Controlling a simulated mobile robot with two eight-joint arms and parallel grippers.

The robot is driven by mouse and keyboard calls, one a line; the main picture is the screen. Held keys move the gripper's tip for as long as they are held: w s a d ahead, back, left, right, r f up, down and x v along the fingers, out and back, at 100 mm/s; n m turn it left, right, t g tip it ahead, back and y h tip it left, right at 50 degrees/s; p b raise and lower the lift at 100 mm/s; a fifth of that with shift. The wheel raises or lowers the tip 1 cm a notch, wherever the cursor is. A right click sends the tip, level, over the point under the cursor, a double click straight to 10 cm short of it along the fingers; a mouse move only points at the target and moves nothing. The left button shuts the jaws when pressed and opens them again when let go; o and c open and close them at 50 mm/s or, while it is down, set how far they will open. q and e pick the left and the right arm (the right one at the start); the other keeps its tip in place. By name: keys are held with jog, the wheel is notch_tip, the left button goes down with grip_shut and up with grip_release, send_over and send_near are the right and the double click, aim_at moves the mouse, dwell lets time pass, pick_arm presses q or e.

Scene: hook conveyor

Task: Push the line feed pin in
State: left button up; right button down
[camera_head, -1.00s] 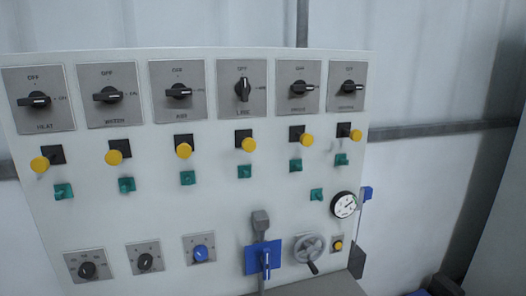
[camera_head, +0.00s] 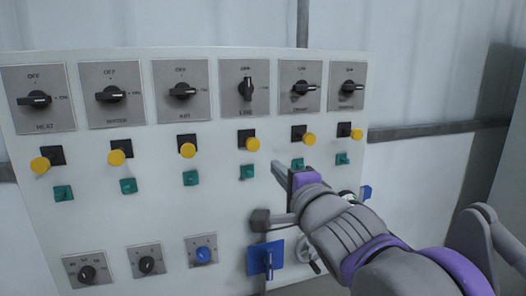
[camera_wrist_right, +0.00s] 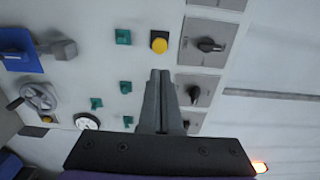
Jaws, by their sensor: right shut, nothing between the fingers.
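The control panel (camera_head: 110,220) has a row of yellow pins on black bases. The yellow pin (camera_head: 252,144) below the LINE switch (camera_head: 247,88) stands out from its base; it also shows in the right wrist view (camera_wrist_right: 159,44). My right gripper (camera_head: 278,167) is shut and empty, its fingers pointing at the panel. In the head view its tips are to the lower right of that pin. In the right wrist view the gripper (camera_wrist_right: 160,74) has its tips just below the pin, with a small gap in the picture. I cannot tell the depth gap. My left gripper is not in view.
Next to the tips are the DRIVE column's yellow pin (camera_head: 308,139) and green button (camera_head: 297,163). A blue-plated lever (camera_head: 266,259) and a handwheel (camera_wrist_right: 39,97) lie lower on the panel. The gauge (camera_wrist_right: 87,121) shows in the wrist view.

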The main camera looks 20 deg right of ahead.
jog(key=p, duration=0.3)
send_near(254, 146)
jog(key=w, duration=0.5)
jog(key=shift+w+a+r, duration=0.15)
jog(key=shift+w+r, duration=0.05)
jog(key=shift+w+f, duration=0.1)
jog(key=shift+w, duration=0.55)
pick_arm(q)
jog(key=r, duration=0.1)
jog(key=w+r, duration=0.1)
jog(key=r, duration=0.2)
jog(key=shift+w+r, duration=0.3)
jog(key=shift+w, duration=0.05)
pick_arm(e)
jog(key=shift+w, duration=0.1)
